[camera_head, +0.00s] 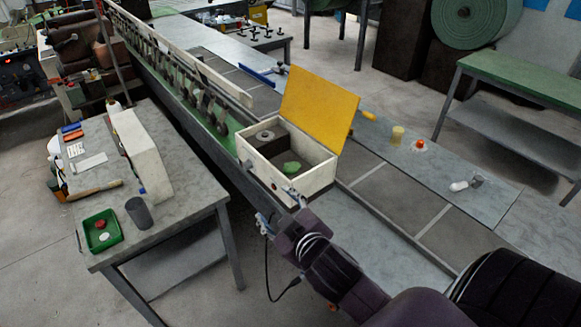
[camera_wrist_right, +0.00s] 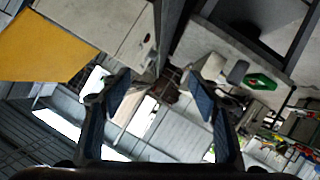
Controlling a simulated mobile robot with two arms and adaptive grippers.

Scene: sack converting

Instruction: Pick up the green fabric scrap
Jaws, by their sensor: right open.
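The green fabric scrap (camera_head: 291,168) lies inside an open white box (camera_head: 318,182) with a raised yellow lid (camera_head: 318,108), in the box's right part. My right gripper (camera_head: 265,222) is outside the box, near its front wall and apart from the scrap. In the right wrist view the two dark fingers of my right gripper (camera_wrist_right: 160,92) stand wide apart with nothing held between them. The yellow lid (camera_wrist_right: 40,50) and the pale box wall (camera_wrist_right: 100,28) show there at upper left, but the scrap does not. My left gripper is not in view.
Inside the box a dark block with a ring (camera_head: 266,136) sits left of the scrap. A grey table (camera_head: 185,205) at left bears a green tray (camera_head: 88,232) and a dark cup (camera_head: 139,214).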

